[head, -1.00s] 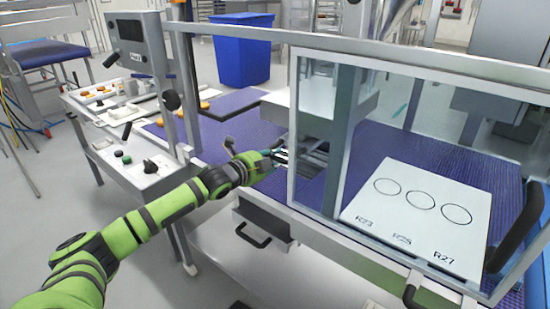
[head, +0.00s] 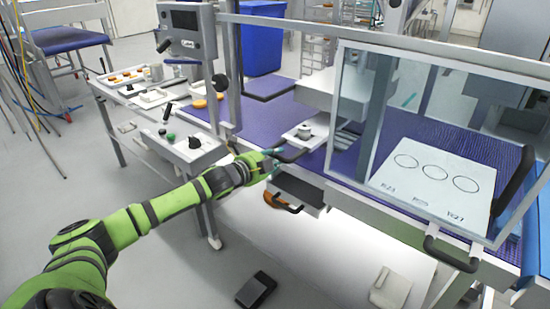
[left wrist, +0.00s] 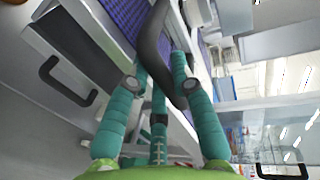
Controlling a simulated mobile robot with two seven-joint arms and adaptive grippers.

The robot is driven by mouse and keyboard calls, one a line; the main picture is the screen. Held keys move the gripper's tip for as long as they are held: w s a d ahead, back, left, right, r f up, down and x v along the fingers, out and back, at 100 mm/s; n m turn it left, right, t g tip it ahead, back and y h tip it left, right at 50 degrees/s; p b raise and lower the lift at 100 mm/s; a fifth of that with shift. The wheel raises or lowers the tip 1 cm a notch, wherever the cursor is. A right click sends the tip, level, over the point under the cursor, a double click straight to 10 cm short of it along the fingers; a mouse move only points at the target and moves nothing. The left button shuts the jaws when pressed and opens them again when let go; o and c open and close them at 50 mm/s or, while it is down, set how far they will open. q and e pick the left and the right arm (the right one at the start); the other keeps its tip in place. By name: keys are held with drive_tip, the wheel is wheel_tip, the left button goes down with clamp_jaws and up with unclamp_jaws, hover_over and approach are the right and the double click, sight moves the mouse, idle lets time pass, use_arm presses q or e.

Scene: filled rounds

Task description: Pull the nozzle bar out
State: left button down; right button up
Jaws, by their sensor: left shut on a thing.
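The nozzle bar (head: 305,138) is a pale flat plate with a grey round fitting on top. It sticks out toward me from under the grey box of the machine (head: 331,94), left of the clear guard. A black bar handle (head: 291,154) is at its front end. My left gripper (head: 274,155) is shut on this handle. In the left wrist view the teal fingers (left wrist: 158,75) close around the black handle (left wrist: 153,38); the plate is largely hidden there. My right gripper is not in view.
A drawer with a black handle (head: 287,203) sits below the belt. The clear guard (head: 432,150) encloses a white plate (head: 433,178) with circles. A control panel (head: 187,146) and side table (head: 140,85) stand left. A pedal (head: 256,289) lies on otherwise largely clear floor.

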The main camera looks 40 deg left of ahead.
use_arm(q)
drive_tip(key=c, duration=1)
unclamp_jaws()
drive_tip(key=shift+s+f, duration=0.15)
drive_tip(key=shift+c, duration=0.2)
drive_tip(key=shift+s, duration=0.1)
drive_tip(key=v, duration=1.2)
drive_tip(key=shift+a, duration=0.1)
